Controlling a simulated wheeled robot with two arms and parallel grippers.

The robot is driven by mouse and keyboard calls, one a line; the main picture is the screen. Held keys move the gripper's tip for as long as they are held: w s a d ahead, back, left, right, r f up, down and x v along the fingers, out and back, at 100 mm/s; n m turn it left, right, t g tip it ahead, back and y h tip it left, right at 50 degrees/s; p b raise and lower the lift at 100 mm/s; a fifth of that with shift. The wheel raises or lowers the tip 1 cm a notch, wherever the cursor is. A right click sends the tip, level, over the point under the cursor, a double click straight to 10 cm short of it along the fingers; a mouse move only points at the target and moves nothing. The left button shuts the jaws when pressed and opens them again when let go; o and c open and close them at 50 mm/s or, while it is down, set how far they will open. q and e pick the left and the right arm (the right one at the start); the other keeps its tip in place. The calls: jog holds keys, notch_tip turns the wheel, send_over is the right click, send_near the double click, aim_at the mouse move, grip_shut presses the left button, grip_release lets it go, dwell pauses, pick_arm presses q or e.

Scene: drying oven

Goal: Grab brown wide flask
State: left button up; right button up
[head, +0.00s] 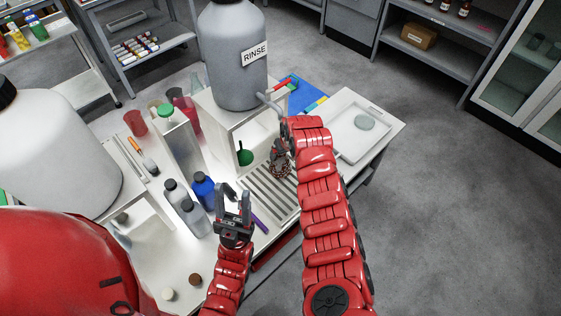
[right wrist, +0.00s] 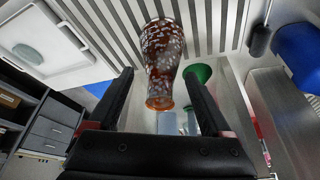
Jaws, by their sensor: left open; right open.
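The brown flask (right wrist: 160,45) is brown glass with pale speckles and an orange-brown rim, in the right wrist view. It lies between the spread fingers of my right gripper (right wrist: 158,74), with gaps at both sides near its rim end. In the head view the flask (head: 283,172) is a small brown shape over the slatted grate, mostly hidden by my right gripper (head: 280,152). My right gripper is open around the flask. My left gripper (head: 234,195) is open and empty, beside the bottles at the near side of the table.
The slatted grate (head: 262,191) lies under the flask. A big grey RINSE bottle (head: 228,75) stands behind on a white stand. A blue bottle (head: 203,188) and grey bottles are left of the grate. A white tray (head: 378,142) lies right. A green item (right wrist: 200,72) is near the flask.

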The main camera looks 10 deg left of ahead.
jog(key=shift+w+a, duration=0.15)
jog(key=shift+a, duration=0.15)
jog(key=shift+w, duration=0.35)
jog(key=w+a+f+b, duration=0.2)
jog(key=f, duration=0.1)
jog(key=shift+w, duration=0.15)
jog(key=shift+d+r, duration=0.1)
grip_shut()
dwell(1.1)
